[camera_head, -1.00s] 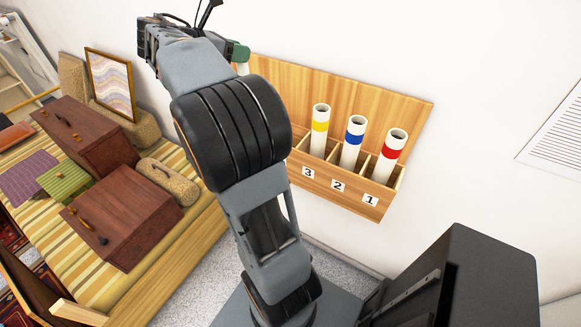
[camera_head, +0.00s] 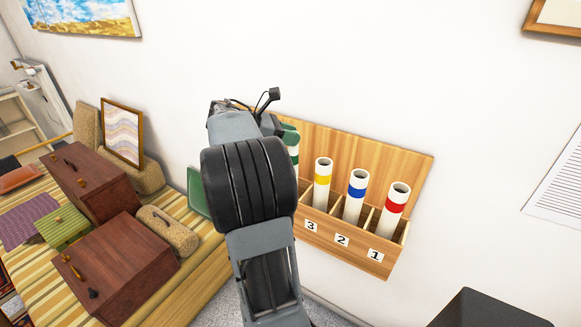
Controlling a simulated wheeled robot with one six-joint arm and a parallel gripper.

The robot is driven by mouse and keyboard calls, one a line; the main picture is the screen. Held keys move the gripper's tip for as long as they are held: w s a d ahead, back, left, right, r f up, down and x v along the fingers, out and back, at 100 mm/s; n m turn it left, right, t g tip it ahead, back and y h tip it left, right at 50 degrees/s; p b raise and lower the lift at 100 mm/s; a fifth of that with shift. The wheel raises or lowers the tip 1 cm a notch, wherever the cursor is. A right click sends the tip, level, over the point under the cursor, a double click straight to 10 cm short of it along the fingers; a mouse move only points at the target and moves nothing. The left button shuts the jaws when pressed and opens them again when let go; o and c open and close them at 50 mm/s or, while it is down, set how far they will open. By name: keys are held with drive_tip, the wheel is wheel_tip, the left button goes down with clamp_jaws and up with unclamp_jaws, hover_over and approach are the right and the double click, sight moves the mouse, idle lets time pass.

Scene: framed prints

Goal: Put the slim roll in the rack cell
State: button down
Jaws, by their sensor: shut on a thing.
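The wooden rack (camera_head: 368,141) stands against the white wall, with its cells in a row. Labels 3, 2 and 1 run left to right on its front. A white roll with a yellow band (camera_head: 322,170) stands in cell 3, one with a blue band (camera_head: 357,183) in cell 2, and one with a red band (camera_head: 397,198) in cell 1. My gripper (camera_head: 288,132), partly hidden behind my arm, is at the rack's left end. It is shut on a white roll with a green band (camera_head: 294,157), which looks roughly upright. Its lower end and the cell below are hidden by my arm.
A green panel (camera_head: 198,192) shows beside my arm. The wall above the rack is clear.

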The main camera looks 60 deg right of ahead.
drive_tip(key=shift+f, duration=2.8)
drive_tip(key=c, duration=0.8)
unclamp_jaws()
drive_tip(key=shift+c, duration=0.2)
drive_tip(key=v, duration=1.2)
drive_tip(key=s+a+f+m+t+y, duration=0.1)
drive_tip(key=a+f+m+t+y, duration=0.2)
drive_tip(key=a, duration=0.7)
drive_tip(key=s+a+f+m+t+y, duration=0.2)
drive_tip(key=a+f+t, duration=0.3)
drive_tip(key=a, duration=0.5)
drive_tip(key=s+a+f+m+t+y, duration=0.2)
drive_tip(key=a+f+m+t+y, duration=0.1)
drive_tip(key=a, duration=0.7)
drive_tip(key=shift+s+a+f+m+t+y, duration=0.2)
drive_tip(key=shift+a+f+m+t+y, duration=0.2)
drive_tip(key=shift+f+t+y, duration=0.5)
